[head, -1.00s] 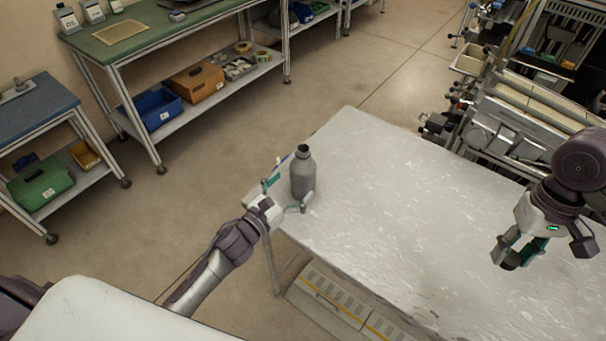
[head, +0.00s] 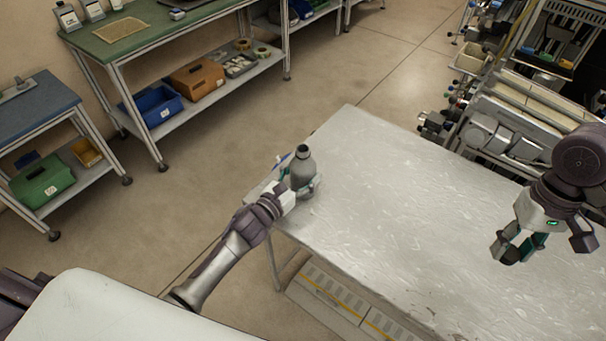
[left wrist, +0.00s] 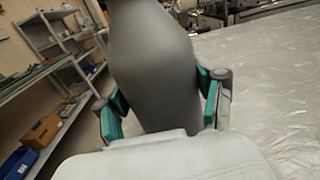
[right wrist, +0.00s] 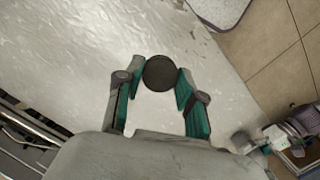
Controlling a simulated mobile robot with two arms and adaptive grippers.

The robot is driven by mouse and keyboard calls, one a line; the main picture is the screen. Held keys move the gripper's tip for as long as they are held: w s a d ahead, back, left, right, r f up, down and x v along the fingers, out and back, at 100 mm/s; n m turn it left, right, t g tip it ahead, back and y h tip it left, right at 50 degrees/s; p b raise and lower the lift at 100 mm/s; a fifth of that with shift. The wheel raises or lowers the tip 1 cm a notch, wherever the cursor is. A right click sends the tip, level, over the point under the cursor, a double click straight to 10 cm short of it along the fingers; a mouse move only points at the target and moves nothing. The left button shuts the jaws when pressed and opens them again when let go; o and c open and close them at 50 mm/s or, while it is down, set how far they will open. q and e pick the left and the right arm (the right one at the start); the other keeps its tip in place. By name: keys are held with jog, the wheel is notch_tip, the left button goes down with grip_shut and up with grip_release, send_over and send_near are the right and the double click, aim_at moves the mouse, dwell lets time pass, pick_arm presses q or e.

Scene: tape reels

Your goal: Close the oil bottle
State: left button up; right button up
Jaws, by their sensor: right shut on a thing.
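The grey oil bottle (head: 302,167) stands upright near the left corner of the white table (head: 400,215), its dark neck at the top. My left gripper (head: 301,187) is around the lower body of the bottle. In the left wrist view its green-padded fingers (left wrist: 160,105) stand on both sides of the grey bottle (left wrist: 150,60), spread and very close to it; firm contact is not clear. My right gripper (head: 518,250) is above the right part of the table, shut on a round black cap (right wrist: 160,73) between its fingertips.
The table between my two grippers is clear. A machine (head: 500,120) stands beyond the table's far right side. A green-topped workbench (head: 140,35) with blue and orange bins below stands at the back left, across open floor.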

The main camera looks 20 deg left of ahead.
aim_at(301, 169)
pick_arm(q)
jog(key=shift+r, duration=0.1)
jog(key=c, duration=0.6)
jog(key=shift+r, duration=0.4)
jog(key=r, duration=0.2)
jog(key=d+r, duration=0.1)
jog(key=shift+s+r, duration=0.25)
jog(key=shift+r, duration=0.15)
pick_arm(e)
jog(key=shift+f, duration=0.2)
pick_arm(q)
jog(key=s+d+r, duration=0.1)
jog(key=d+r, duration=0.1)
jog(key=d, duration=0.1)
jog(key=s+d+r, duration=0.2)
jog(key=d, duration=0.1)
jog(key=s+d+r, duration=0.2)
jog(key=d, duration=0.1)
jog(key=shift+d+r+b, duration=0.15)
jog(key=shift+r+b, duration=0.05)
jog(key=shift+b, duration=0.2)
pick_arm(e)
jog(key=shift+f, duration=0.2)
pick_arm(q)
jog(key=o, duration=0.8)
jog(key=c, duration=1)
jog(key=shift+c, duration=0.2)
